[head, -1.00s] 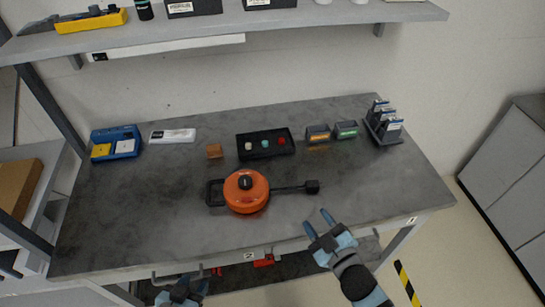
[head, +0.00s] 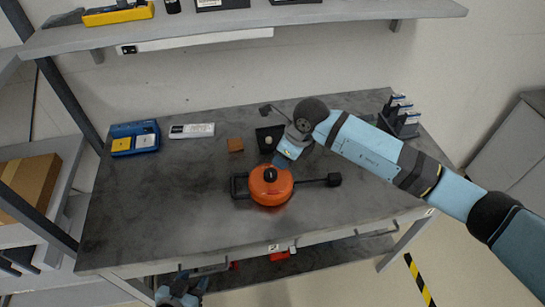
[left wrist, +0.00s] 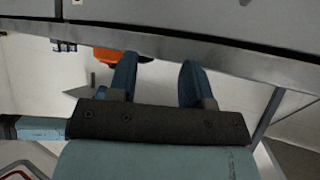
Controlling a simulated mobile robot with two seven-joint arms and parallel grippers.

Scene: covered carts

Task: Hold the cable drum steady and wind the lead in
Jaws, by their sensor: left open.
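The orange cable drum (head: 270,190) sits on the grey bench with a black knob on top. A dark loop-shaped handle (head: 239,187) is on its left, and a dark bar ending in a black block (head: 334,180) extends to its right. My right gripper (head: 286,158) points down just behind the drum's upper right edge; its fingers are largely hidden, and contact is unclear. My left gripper (head: 188,283) is open and empty, low in front of the bench's front edge.
A black tray (head: 262,143) behind the drum is partly covered by my right arm. A dark rack (head: 401,120) is at back right. The front left bench is clear.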

